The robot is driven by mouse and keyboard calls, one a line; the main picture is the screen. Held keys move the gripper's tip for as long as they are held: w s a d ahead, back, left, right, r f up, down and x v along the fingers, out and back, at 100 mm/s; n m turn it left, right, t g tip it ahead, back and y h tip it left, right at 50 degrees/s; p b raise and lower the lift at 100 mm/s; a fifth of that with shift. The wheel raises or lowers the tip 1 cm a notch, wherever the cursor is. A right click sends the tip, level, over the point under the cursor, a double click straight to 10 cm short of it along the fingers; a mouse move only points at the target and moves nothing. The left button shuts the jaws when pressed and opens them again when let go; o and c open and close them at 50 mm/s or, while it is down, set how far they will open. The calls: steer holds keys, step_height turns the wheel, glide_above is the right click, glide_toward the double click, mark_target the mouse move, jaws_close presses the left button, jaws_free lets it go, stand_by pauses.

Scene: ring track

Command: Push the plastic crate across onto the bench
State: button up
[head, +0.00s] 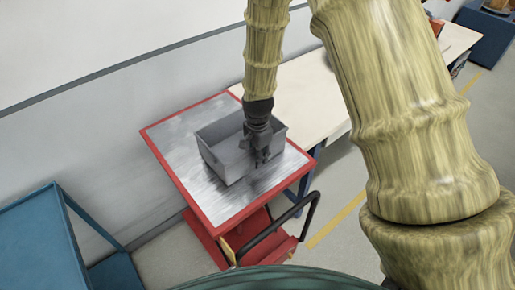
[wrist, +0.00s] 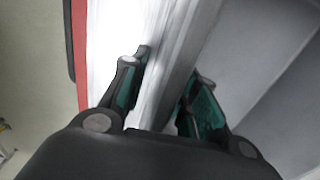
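The grey plastic crate (head: 226,166) sits upright on the metal top of a red-edged cart (head: 178,148), close to the bench side. The bench (head: 308,92) has a pale wooden top and stands beyond the cart, to the upper right. My gripper (head: 262,161) points down at the crate's near right wall and hides part of it. In the wrist view my gripper (wrist: 168,92) has its fingers apart, with the crate's wall (wrist: 188,62) running between or just under them. The crate's interior lies to the right there. I cannot tell whether the fingers touch the wall.
The cart has a dark push handle (head: 285,228) at its near side. A blue shelf or cart (head: 35,240) stands at the lower left, by the pale wall. My arm hides part of the bench. The bench top near the cart looks clear.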

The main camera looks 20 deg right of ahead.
steer(key=shift+f, duration=0.45)
jaws_close()
